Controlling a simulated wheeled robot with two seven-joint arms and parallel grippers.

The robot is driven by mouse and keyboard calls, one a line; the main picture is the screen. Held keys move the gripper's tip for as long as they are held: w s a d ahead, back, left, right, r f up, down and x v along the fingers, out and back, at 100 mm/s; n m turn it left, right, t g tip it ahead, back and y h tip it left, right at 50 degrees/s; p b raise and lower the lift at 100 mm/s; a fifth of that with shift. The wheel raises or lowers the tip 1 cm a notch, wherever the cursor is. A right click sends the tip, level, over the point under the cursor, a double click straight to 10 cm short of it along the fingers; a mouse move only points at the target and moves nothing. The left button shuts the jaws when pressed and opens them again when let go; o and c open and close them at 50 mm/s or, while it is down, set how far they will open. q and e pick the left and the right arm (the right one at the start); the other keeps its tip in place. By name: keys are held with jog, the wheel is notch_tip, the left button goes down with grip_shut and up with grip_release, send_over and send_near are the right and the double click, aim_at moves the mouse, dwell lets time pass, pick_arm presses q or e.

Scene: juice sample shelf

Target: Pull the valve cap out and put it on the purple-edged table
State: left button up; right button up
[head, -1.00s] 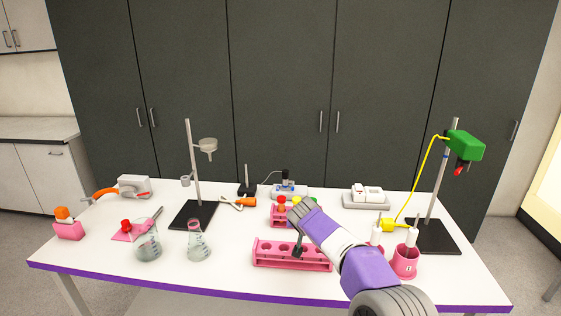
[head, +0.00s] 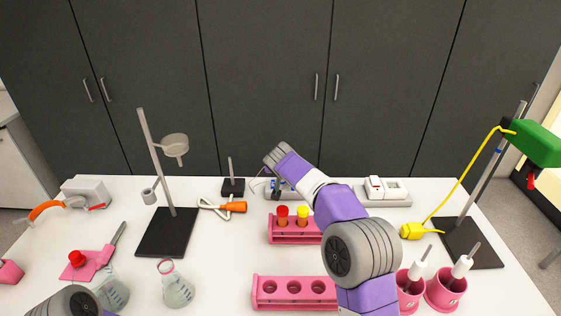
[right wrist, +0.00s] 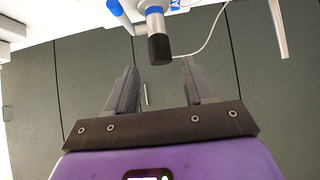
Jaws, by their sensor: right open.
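A dark cylindrical cap (right wrist: 159,48), which looks like the valve cap, sits on the end of a white-and-blue device (right wrist: 154,14) in the right wrist view. My right gripper (right wrist: 160,88) is open and empty, its two fingers pointing toward the cap. The cap appears near the line between the fingertips but not between them. In the head view the device (head: 271,187) stands at the back, mostly hidden by my right arm. The white table top (head: 217,262) shows in the head view; its purple front edge is out of frame. My left gripper is not in view.
A stand (head: 168,232) is at left, a white device (head: 386,190) at right. Some bare table lies left of the racks.

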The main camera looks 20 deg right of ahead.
jog(key=p+x, duration=0.3)
jog(key=x, duration=0.3)
jog(key=shift+w+d+f, duration=0.1)
jog(key=shift+w+f, duration=0.1)
jog(key=shift+w, duration=0.1)
jog(key=shift+w+f, duration=0.25)
jog(key=shift+f, duration=0.1)
jog(key=shift+p, duration=0.3)
grip_shut()
